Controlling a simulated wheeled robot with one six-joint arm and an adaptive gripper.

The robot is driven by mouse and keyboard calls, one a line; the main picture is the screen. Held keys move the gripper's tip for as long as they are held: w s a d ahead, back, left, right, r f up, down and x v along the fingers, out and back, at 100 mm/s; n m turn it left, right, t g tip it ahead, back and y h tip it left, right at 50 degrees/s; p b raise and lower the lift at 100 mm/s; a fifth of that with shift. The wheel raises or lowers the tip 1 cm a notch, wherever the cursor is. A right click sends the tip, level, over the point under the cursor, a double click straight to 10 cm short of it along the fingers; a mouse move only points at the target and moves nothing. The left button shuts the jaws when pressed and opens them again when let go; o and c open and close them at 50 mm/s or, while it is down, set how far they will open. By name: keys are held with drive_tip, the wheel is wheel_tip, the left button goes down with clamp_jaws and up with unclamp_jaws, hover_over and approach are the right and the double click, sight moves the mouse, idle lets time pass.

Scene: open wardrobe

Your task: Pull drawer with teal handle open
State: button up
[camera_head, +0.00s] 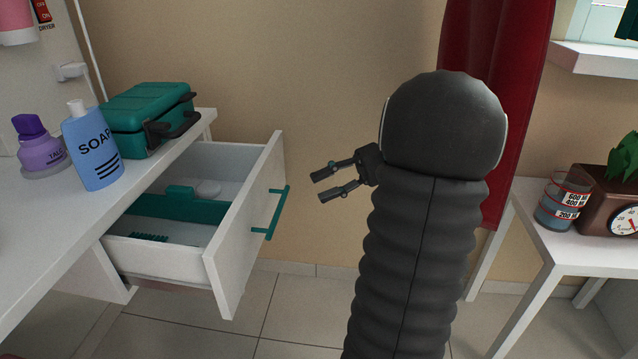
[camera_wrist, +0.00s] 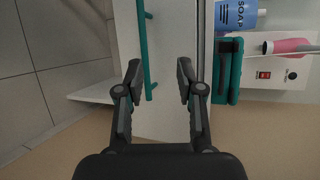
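The white drawer (camera_head: 245,225) under the counter stands pulled well out, with its inside showing. Its teal bar handle (camera_head: 271,212) is on the front panel. In the wrist view the handle (camera_wrist: 147,50) runs up from between the fingers, nearer the left finger. My gripper (camera_head: 325,186) is open and empty, to the right of the handle and apart from it in the head view. In the wrist view my gripper (camera_wrist: 159,78) faces the white drawer front, fingers spread wide. Inside the drawer are a teal divider (camera_head: 175,207) and a small teal brush-like item (camera_head: 148,238).
On the counter (camera_head: 45,225) stand a blue soap bottle (camera_head: 91,150), a purple talc bottle (camera_head: 40,150) and a teal case (camera_head: 150,115). A red cloth (camera_head: 500,60) hangs behind my arm. The tiled floor before the drawer is clear.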

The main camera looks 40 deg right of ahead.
drive_tip(key=f+p+v, duration=0.1)
drive_tip(key=p+v, duration=0.2)
drive_tip(key=v, duration=0.6)
drive_tip(key=shift+s+d+p, duration=0.2)
drive_tip(key=shift+s+p, duration=0.1)
drive_tip(key=shift+p, duration=0.05)
idle(0.4)
idle(0.6)
